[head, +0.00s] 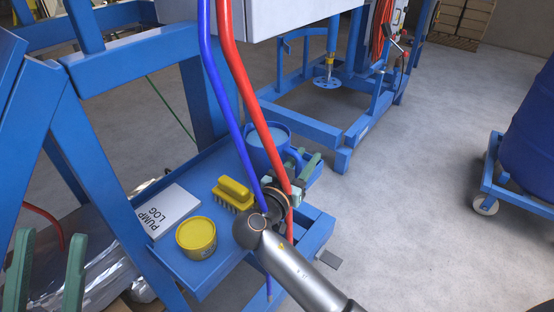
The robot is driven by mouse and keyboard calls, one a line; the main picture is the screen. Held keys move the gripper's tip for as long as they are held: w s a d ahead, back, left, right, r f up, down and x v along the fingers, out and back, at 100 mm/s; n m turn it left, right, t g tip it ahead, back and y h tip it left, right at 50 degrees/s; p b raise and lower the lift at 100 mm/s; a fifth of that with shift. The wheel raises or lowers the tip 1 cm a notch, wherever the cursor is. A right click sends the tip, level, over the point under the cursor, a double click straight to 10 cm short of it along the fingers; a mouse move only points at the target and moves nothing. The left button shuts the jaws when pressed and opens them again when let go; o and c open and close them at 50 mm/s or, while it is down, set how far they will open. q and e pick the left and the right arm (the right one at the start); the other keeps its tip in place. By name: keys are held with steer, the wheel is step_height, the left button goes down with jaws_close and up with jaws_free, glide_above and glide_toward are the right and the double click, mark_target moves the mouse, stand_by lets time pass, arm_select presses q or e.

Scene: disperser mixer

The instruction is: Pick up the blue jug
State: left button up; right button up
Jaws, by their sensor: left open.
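The blue jug (262,158) stands upright on the blue shelf (222,262), behind the yellow brush, with pale blue contents showing at its open top. My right gripper (297,170) has green fingers and is at the jug's right side, by its handle. The hoses and my wrist partly cover this area, and I cannot tell whether the fingers are closed on the handle. My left gripper (48,245) is at the lower left, open and empty, well away from the jug.
A yellow brush (233,192), a yellow tub (196,236) and a white "PUMP LOG" book (168,211) are on the shelf. A red hose (243,80) and a blue hose (212,70) hang in front of the jug. A blue drum (532,125) stands on a wheeled dolly at right.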

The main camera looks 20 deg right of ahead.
steer(key=shift+c, duration=0.4)
jaws_close()
steer(key=shift+r, duration=0.2)
